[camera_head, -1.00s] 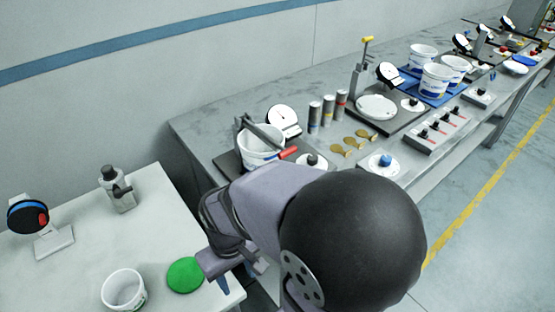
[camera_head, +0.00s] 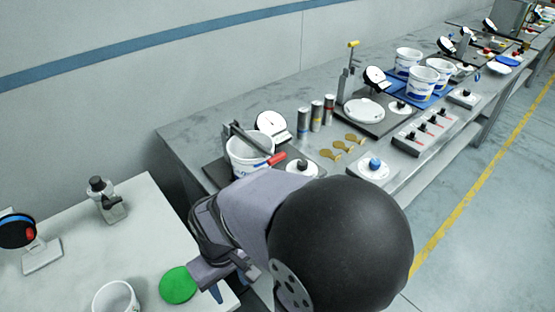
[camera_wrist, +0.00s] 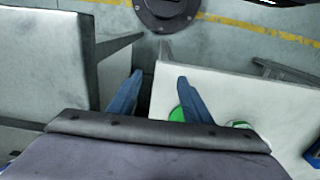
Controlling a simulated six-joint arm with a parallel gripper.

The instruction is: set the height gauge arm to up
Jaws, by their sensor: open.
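On the long grey bench, a dark arm with a red handle (camera_head: 277,158) lies slanted, low across a white tub (camera_head: 243,158). Further along, a grey post with a yellow-tipped handle (camera_head: 352,45) stands upright behind a white disc (camera_head: 363,110). I cannot tell for certain which of the two is the height gauge arm. My gripper (camera_wrist: 160,77) is open, its two blue fingers apart with nothing between them. In the head view it is low, near the gap between the white table and the bench, well short of both handles. My own arm hides part of the bench front.
On the bench are a white dial (camera_head: 271,124), several cylinders, gold pieces (camera_head: 340,148) and a blue-knobbed box (camera_head: 374,166).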

